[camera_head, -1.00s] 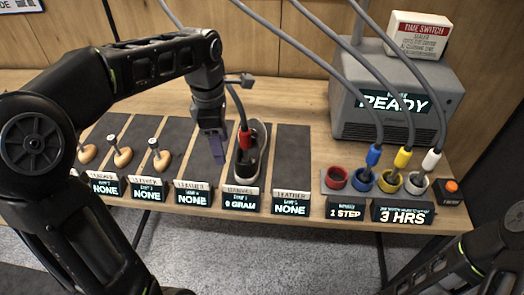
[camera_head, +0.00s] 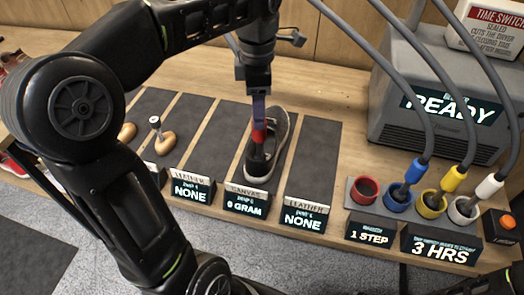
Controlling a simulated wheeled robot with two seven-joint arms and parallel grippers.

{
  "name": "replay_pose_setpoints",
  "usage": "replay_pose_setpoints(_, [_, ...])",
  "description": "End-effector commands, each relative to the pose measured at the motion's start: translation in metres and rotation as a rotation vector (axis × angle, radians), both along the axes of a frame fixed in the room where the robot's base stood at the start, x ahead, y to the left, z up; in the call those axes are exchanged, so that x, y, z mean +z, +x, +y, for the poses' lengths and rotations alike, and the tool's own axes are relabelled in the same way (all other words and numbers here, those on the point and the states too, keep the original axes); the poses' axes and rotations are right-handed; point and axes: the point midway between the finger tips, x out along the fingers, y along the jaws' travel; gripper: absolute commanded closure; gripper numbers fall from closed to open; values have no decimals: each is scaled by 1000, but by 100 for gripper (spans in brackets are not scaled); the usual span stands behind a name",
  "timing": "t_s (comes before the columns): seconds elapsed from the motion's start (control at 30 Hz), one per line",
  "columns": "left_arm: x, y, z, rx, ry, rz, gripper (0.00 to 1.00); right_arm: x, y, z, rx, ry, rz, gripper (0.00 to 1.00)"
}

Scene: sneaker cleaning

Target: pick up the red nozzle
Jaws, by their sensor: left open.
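The red nozzle (camera_head: 259,134) stands roughly upright in the opening of a dark sneaker (camera_head: 284,132) with a pale sole edge. The sneaker lies on the dark strip behind the CANVAS sign (camera_head: 246,201). My left gripper (camera_head: 259,117) points down right at the top of the nozzle, with its purplish finger overlapping it in the picture. The gripper is open; I cannot tell whether its fingers touch the nozzle. The nozzle's hose is mostly hidden behind my left arm. My right gripper is not in view.
Red, blue, yellow and white cups stand in a rack (camera_head: 352,207) at right. Blue, yellow and white nozzles with grey hoses stand at their cups. A grey READY machine (camera_head: 440,110) is behind. Wooden shoe forms (camera_head: 166,143) stand left. The strip right of the sneaker (camera_head: 318,150) is empty.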

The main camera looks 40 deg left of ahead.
Motion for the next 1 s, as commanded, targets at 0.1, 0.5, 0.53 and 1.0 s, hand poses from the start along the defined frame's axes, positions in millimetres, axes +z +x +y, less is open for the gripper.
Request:
replay_pose_setpoints(0.1, [-3, 0, 0, 0, 0, 1, 42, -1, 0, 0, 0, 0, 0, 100])
replay_pose_setpoints(0.5, [-27, 0, 0, 0, 0, 0, 42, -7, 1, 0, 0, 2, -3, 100])
replay_pose_setpoints(0.53, [-27, 0, 0, 0, 0, 0, 42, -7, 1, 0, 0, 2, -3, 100])
replay_pose_setpoints(1.0, [-68, 3, -1, -1, 0, 4, 42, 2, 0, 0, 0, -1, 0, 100])
